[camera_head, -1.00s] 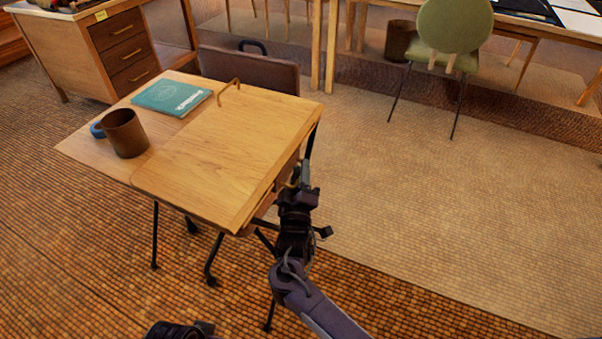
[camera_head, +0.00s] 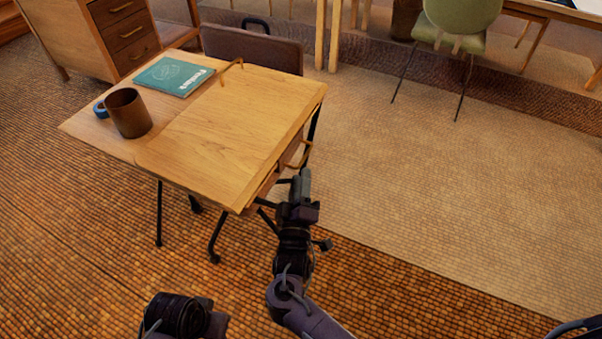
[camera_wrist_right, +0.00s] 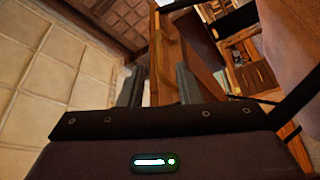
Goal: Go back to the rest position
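My right gripper (camera_head: 302,180) is beside the right side of the small wooden desk (camera_head: 215,140), just below a curved wooden handle (camera_head: 304,154). In the right wrist view its two fingers (camera_wrist_right: 158,88) are apart, with a wooden panel (camera_wrist_right: 188,55) and handle (camera_wrist_right: 163,52) beyond them. I see nothing held, and the handle looks clear of the fingers. A dark part of my left arm (camera_head: 182,314) shows at the bottom left of the head view. Its fingers cannot be made out.
A brown mug (camera_head: 129,114) and a teal book (camera_head: 174,75) lie on the desk's left part. A drawer cabinet (camera_head: 118,35) is at the back left, a green chair (camera_head: 455,25) at the back right. The floor right of the desk is clear.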

